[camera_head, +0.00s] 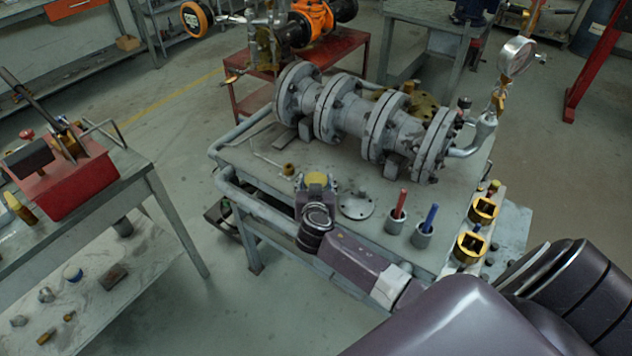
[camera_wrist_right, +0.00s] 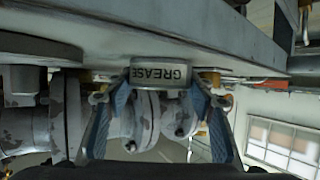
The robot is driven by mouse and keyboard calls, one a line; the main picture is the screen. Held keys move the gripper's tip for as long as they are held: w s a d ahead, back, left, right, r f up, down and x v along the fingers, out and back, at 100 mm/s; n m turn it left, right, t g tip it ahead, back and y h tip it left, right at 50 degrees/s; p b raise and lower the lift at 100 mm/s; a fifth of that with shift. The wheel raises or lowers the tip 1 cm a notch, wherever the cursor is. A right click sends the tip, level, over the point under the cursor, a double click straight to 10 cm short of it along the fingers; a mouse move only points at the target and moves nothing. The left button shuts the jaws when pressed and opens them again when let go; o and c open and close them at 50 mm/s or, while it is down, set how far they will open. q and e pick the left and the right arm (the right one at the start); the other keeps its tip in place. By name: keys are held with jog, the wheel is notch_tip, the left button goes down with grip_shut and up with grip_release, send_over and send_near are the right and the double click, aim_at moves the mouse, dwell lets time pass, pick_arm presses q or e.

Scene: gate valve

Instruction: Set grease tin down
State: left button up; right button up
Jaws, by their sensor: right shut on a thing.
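The grease tin (camera_head: 317,179) has a yellow top and sits between the fingers of my right gripper (camera_head: 315,188) near the front left of the grey bench top (camera_head: 375,225). In the right wrist view the picture is upside down. There the tin (camera_wrist_right: 160,78) shows its GREASE label between the blue fingers of my right gripper (camera_wrist_right: 158,105), which is shut on it. The tin is at the bench surface or just above it; I cannot tell whether it touches. My left gripper is not in view.
A flanged grey valve pipe (camera_head: 365,120) lies along the back of the bench. A round flange plate (camera_head: 357,206), a red-handled cup (camera_head: 397,215) and a blue-handled cup (camera_head: 425,232) stand right of the tin. A small brass fitting (camera_head: 288,169) lies to its left.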

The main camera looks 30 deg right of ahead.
jog(key=o, duration=1.3)
jog(key=shift+f, duration=0.1)
jog(key=shift+s+a, duration=0.1)
jog(key=b+v, duration=0.1)
jog(key=v, duration=1.1)
